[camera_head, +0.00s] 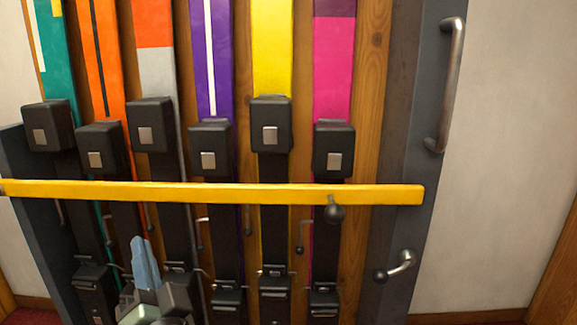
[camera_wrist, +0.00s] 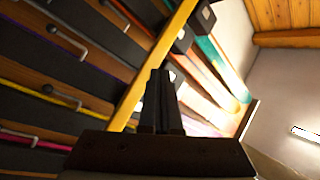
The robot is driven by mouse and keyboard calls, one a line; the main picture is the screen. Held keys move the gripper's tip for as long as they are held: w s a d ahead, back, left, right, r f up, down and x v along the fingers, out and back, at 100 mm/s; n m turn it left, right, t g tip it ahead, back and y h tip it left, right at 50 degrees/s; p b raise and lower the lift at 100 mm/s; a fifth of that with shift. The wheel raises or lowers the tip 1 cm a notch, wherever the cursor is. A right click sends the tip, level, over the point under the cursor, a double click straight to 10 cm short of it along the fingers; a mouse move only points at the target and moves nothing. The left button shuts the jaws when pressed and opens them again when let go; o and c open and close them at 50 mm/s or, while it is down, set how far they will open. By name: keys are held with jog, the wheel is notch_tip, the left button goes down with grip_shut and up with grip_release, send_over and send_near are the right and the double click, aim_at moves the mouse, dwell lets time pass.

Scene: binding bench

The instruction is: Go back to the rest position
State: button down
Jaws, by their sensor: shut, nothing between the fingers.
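My gripper (camera_head: 141,250) is at the lower left of the head view, below the yellow bar (camera_head: 230,193) and in front of the lower bindings. In the wrist view my gripper (camera_wrist: 161,72) shows as two dark fingers pressed together with nothing between them. The yellow bar (camera_wrist: 150,72) runs diagonally there, passing by the fingertips; I cannot tell the distance. The fingers look apart from the skis and hold none of them.
Several upright skis, such as a purple one (camera_head: 209,60) and a pink one (camera_head: 333,75), stand against wood with black bindings (camera_head: 270,125). A black knob (camera_head: 334,212) is on the bar. A grey post (camera_head: 405,130) carries a long handle (camera_head: 450,85) and a small lever (camera_head: 402,264).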

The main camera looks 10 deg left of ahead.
jog(key=s+d+r+n+t+h, duration=0.2)
jog(key=d+r+n+t+h, duration=0.3)
jog(key=d+r, duration=1)
jog(key=s+d+r+m+t+h, duration=0.2)
jog(key=s+d+r+t+h, duration=0.55)
jog(key=r, duration=0.65)
notch_tip(320, 180, up, 34)
jog(key=s+d+g+p, duration=0.1)
jog(key=d+p, duration=0.1)
jog(key=p, duration=3.2)
jog(key=shift+s+g, duration=0.3)
jog(key=shift+g, duration=0.05)
jog(key=shift+f, duration=0.15)
